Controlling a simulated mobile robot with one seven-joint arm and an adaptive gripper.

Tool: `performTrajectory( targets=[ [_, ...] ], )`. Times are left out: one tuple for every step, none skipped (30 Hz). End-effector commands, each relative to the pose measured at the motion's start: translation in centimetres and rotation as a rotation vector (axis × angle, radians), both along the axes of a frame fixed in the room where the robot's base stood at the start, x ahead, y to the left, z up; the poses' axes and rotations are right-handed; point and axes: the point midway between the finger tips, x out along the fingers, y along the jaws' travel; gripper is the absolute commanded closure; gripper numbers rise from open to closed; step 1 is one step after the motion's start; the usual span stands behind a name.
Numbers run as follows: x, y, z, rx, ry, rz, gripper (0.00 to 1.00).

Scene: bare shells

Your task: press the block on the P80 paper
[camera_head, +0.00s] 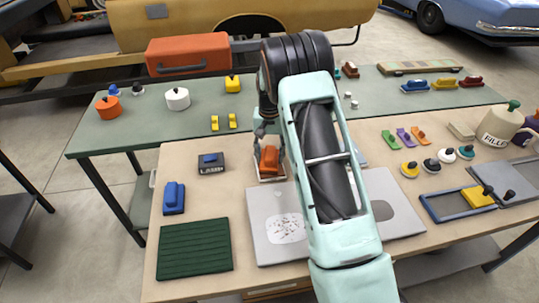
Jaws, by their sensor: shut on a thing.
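My gripper (268,147) is shut on an orange block (270,160) near the middle of the wooden table. The block is just above or on a small pale-edged sheet (266,179); I cannot tell whether they touch. No marking on that sheet is readable, so I cannot tell whether it is the P80 paper. My arm hides what is directly right of the block. A blue block (210,159) sits on a dark labelled piece (211,169) to the left; its label is too small to read. Another blue block (173,197) lies farther left.
A grey panel (262,237) with a pale speckled patch lies in front of the gripper, partly under my arm. A dark green ribbed mat (195,248) is at front left. A filler tin (498,126) and small coloured tools stand at right. A green table (130,130) stands behind.

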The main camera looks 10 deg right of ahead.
Motion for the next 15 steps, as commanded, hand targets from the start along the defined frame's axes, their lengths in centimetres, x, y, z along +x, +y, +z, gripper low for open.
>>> performTrajectory(
  targets=[
    [0.1,0.0,0.6,0.000,-0.003,0.000,0.75],
    [0.1,0.0,0.9,0.000,-0.003,0.000,0.75],
    [0.1,0.0,1.3,0.000,-0.003,0.000,0.75],
    [0.1,0.0,1.6,0.000,-0.003,0.000,0.75],
    [0.1,0.0,1.8,0.000,-0.003,0.000,0.75],
    [0.1,0.0,2.1,0.000,-0.003,0.000,0.75],
    [0.1,0.0,2.4,0.000,-0.004,0.000,0.75],
    [0.1,0.0,2.6,0.000,-0.004,0.000,0.75],
    [0.1,0.0,2.9,0.000,-0.004,0.000,0.75],
    [0.1,0.0,3.2,0.000,-0.004,0.000,0.75],
    [0.2,0.0,3.4,0.000,-0.004,0.000,0.75],
    [0.2,0.0,3.7,0.001,-0.004,0.000,0.75],
    [0.2,0.0,4.0,0.001,-0.005,0.000,0.75],
    [0.2,0.0,4.2,0.001,-0.005,-0.001,0.75],
    [0.2,0.0,4.6,0.001,-0.005,0.000,0.75]
  ],
)
